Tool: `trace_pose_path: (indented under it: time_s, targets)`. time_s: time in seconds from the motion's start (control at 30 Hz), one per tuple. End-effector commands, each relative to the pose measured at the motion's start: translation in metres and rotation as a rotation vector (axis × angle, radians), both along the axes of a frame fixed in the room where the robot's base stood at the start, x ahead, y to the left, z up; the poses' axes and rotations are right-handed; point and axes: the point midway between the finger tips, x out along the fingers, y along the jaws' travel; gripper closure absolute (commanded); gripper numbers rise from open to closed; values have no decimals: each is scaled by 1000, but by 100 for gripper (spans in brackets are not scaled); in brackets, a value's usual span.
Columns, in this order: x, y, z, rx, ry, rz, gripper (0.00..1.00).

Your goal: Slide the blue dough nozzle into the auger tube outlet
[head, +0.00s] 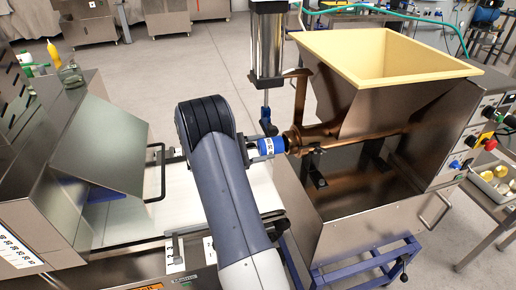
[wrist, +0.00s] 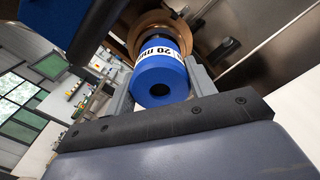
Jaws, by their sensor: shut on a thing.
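The blue dough nozzle (head: 270,146) has a white band; in the wrist view (wrist: 160,80) the band reads 20 mm and the round near end has a dark hole. My gripper (head: 258,148) is shut on the nozzle, with a grey finger on each side of it in the wrist view (wrist: 162,84). The copper-coloured auger tube outlet (head: 293,140) is just right of the nozzle. In the wrist view the outlet ring (wrist: 140,27) shows around the nozzle's far end. The two look roughly in line and close to touching; how deep the nozzle sits is hidden.
A steel hopper with a cream rim (head: 430,74) stands above the tube. A vertical cylinder (head: 267,45) with a blue joint hangs just above the nozzle. A white conveyor belt (head: 130,228) lies at left below my arm, beside a steel machine with a tilted cover (head: 100,140).

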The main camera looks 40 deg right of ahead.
Motion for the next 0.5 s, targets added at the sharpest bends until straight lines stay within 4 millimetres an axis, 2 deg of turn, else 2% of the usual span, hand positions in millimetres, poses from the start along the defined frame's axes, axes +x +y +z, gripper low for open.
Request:
trace_pose_path:
  time_s: [0.5]
  targets:
    - [-2, -5, 0, -1, -1, 1, 75]
